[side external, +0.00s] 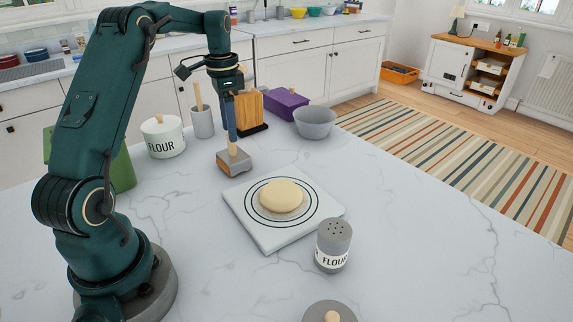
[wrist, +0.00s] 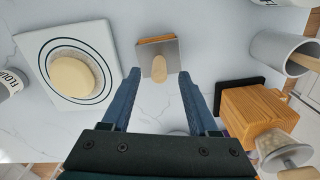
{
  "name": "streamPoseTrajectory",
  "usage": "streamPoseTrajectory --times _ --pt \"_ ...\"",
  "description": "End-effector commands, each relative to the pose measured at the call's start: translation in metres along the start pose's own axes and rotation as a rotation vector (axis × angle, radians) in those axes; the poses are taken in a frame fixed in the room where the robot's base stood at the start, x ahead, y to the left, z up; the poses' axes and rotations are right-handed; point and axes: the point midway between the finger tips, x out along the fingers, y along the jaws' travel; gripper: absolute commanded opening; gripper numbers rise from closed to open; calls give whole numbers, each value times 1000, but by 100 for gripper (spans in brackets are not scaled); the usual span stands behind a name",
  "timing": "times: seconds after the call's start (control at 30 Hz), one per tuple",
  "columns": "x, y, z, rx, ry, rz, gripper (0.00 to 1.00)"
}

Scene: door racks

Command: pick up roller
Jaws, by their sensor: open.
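My gripper (side external: 230,140) points down with its fingers apart, just above a small grey-topped block with a tan side (side external: 235,162) on the counter. In the wrist view the block (wrist: 171,48) shows a pale wooden handle standing up from it. The handle's end lies between the fingertips of my gripper (wrist: 159,75), with gaps on both sides. A wooden rod (side external: 198,94) stands in a grey cup (side external: 203,122) farther back. I cannot tell which of the two wooden-handled things is the roller.
A white board (side external: 255,232) with round dough (side external: 282,196) lies right of the block. A grey shaker (side external: 333,245) stands in front. Behind are a flour canister (side external: 163,137), a wooden block (side external: 249,108), a purple box (side external: 286,104) and a grey bowl (side external: 315,122). The right counter is clear.

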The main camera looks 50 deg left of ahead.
Motion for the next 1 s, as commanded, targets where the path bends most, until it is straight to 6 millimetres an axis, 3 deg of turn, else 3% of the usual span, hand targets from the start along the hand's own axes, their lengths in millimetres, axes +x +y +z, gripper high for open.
streamPoseTrajectory --times 0.3,0.6,0.77,1.0 --pt "35 1 0 1 -1 1 60" --pt "37 1 0 1 0 0 60" --pt "37 1 0 1 0 -1 0" --pt "37 1 0 1 0 -1 0"
